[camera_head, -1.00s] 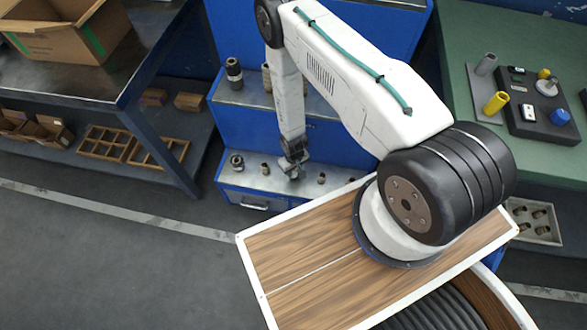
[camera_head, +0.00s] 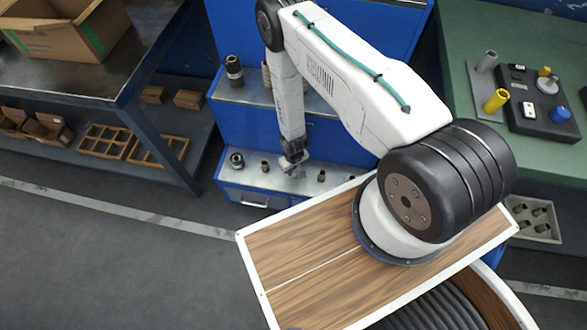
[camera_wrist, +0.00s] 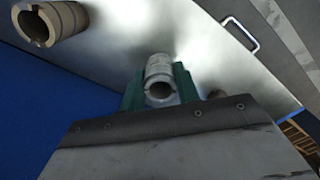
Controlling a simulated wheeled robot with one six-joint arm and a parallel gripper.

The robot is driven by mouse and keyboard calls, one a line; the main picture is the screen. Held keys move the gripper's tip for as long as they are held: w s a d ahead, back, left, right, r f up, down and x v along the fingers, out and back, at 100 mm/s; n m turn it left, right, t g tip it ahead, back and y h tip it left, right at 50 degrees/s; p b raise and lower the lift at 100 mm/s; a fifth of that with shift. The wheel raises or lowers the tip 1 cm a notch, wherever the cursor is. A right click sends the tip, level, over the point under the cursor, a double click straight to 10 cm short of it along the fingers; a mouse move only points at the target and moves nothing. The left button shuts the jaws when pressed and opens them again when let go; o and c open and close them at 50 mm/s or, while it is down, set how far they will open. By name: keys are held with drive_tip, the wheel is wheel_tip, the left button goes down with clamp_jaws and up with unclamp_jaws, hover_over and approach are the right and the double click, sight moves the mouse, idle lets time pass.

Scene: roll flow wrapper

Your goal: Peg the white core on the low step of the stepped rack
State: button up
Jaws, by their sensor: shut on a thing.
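The white core (camera_wrist: 159,78) is a pale grey hollow cylinder held between the green fingers of my gripper (camera_wrist: 160,88) in the wrist view. Its open end faces the camera, and its far end is over the bare metal top of the low step (camera_wrist: 120,55). I cannot tell whether it touches the step or surrounds a peg. In the head view my gripper (camera_head: 291,168) is low over the middle of the low step (camera_head: 228,180) of the blue stepped rack (camera_head: 250,125); the core is too small there to make out clearly.
A tan notched core (camera_wrist: 47,22) stands to the upper left in the wrist view. A small brown piece (camera_wrist: 216,94) is partly hidden beside my gripper. In the head view, a dark ringed piece (camera_head: 237,160) and small brown cylinders (camera_head: 265,166) (camera_head: 321,176) stand on the low step.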

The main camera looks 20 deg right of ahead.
drive_tip(key=o, duration=1.5)
drive_tip(key=shift+r, duration=4)
